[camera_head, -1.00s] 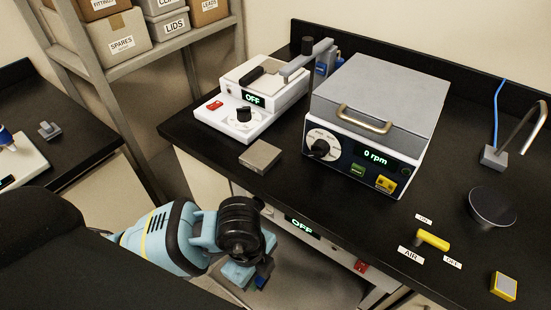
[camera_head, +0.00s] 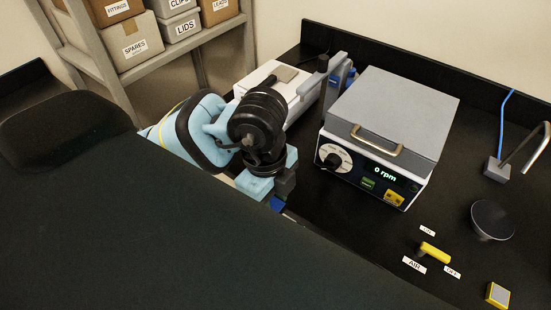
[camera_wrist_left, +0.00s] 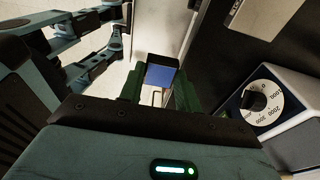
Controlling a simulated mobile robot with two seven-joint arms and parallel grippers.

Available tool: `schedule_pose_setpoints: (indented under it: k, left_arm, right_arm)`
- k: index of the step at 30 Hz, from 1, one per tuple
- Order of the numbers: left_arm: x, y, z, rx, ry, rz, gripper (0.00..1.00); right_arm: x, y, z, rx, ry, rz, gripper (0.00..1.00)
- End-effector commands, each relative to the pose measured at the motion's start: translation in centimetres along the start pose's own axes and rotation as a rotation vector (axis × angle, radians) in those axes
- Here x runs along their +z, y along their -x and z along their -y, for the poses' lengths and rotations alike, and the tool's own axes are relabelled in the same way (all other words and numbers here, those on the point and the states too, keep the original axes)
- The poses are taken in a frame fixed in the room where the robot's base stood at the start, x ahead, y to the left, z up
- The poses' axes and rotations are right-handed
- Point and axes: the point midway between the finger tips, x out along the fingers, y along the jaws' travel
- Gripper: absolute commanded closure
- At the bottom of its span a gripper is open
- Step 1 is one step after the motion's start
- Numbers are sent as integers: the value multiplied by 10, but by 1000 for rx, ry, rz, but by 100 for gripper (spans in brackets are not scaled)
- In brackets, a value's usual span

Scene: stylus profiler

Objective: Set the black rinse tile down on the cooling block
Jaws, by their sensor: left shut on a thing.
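My left gripper (camera_head: 279,192) is shut and hangs low in front of the bench edge. In the left wrist view its fingers (camera_wrist_left: 158,92) hold a small dark-edged piece with a blue face (camera_wrist_left: 160,76), which I take for the black rinse tile. In the head view only a bit of blue (camera_head: 278,203) shows below the fingers. The cooling block seems to be the grey block (camera_wrist_left: 262,16) on the black bench at the top right of the left wrist view, apart from the gripper. My arm hides it in the head view. My right gripper is not seen.
The spinner (camera_head: 385,120) with its dial and "0 rpm" display stands right of my left gripper. A white instrument (camera_head: 308,96) stands behind my arm. A yellow air valve (camera_head: 434,252) and a dark round plate (camera_head: 492,220) are farther right. Bench between is clear.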

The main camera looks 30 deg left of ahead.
Motion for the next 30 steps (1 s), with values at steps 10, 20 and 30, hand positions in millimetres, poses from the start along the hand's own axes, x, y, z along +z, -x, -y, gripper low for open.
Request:
schedule_pose_setpoints:
  k: [10,20,30]
  left_arm:
    - [45,-1,60,-1,8,1,100]
    - [82,-3,111,-1,4,0,100]
    - [88,-3,120,-2,1,0,100]
  right_arm:
    - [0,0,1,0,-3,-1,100]
    - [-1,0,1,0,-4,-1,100]
    - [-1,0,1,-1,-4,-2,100]
